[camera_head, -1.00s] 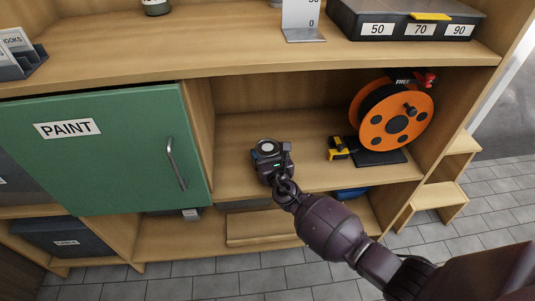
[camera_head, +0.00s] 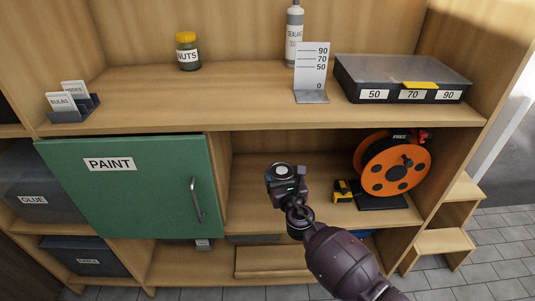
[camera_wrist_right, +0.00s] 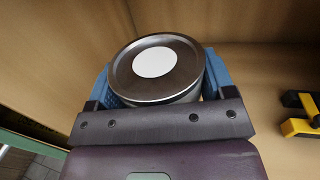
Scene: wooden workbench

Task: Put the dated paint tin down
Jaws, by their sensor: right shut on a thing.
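The paint tin (camera_wrist_right: 128,82) is a round dark metal tin with a white disc on its lid, in the right wrist view. In the head view only its top (camera_head: 283,168) shows above my right gripper (camera_head: 285,180). The blue-padded fingers of that gripper (camera_wrist_right: 158,88) are shut on the tin from both sides. It holds the tin upright inside the open middle bay, right of the green PAINT door. No date can be read, and whether the tin touches the shelf (camera_head: 246,205) is hidden. My left gripper is not in view.
Above are a height gauge (camera_head: 311,72) and an organiser case (camera_head: 403,80). Bare shelf lies around the gripper.

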